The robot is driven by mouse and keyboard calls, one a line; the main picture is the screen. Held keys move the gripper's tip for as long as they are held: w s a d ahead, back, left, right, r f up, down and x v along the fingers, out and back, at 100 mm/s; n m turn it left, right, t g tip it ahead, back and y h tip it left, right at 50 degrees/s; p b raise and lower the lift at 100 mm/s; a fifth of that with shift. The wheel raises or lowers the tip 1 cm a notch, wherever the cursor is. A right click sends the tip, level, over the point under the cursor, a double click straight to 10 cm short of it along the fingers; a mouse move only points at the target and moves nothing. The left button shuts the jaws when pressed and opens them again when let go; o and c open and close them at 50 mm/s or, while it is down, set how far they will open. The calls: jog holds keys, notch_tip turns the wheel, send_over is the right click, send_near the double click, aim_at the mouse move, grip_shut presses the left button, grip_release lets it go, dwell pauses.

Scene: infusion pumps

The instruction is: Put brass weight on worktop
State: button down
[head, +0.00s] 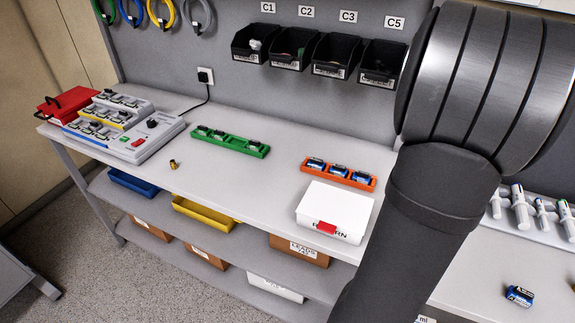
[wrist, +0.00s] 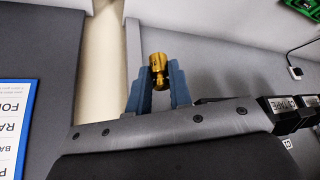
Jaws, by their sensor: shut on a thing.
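A brass weight (wrist: 158,70) is pinched between the two blue-grey fingertips of my gripper (wrist: 159,82) in the wrist view. Its wider knurled part points up in the picture and its narrower part sits between the fingers. The weight is in the air, with the wall behind it. In the head view my gripper and the held weight do not show; my arm covers the right side. The worktop (head: 235,181) is a long pale grey surface. A small brass piece (head: 173,164) stands on it, left of centre, apart from the held weight.
On the worktop are a green tray (head: 230,142), an orange tray (head: 338,174) with blue cells, a white box (head: 334,212) and a grey device (head: 124,127) by a red case (head: 68,104). Black bins (head: 335,54) hang above. The front middle is clear.

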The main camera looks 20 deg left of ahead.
jog(key=s+a+r+n+g+y, duration=0.15)
jog(key=s+a, duration=0.25)
jog(key=a, duration=0.4)
jog(key=s+a+n, duration=0.3)
jog(key=s+a, duration=0.1)
jog(key=a, duration=0.4)
jog(key=s+a+f+n, duration=0.1)
jog(key=s+a+f, duration=0.3)
jog(key=a, duration=0.8)
jog(key=s+a+f+n+g, duration=0.1)
jog(key=s+a+f+n, duration=0.1)
jog(key=s+a+f, duration=0.3)
jog(key=s+a+f+n+g+y, duration=0.1)
jog(key=s+a+f, duration=0.3)
jog(key=a+f, duration=0.7)
jog(key=shift+s+a+n, duration=0.2)
jog(key=shift+a, duration=2)
jog(key=shift+s+a+n, duration=0.15)
jog(key=shift+s+a, duration=0.05)
jog(key=shift+a, duration=2)
jog(key=shift+s+a+f, duration=0.1)
jog(key=shift+a+f, duration=0.05)
jog(key=shift+a, duration=0.05)
jog(key=shift+f, duration=2)
jog(key=shift+f, duration=0.1)
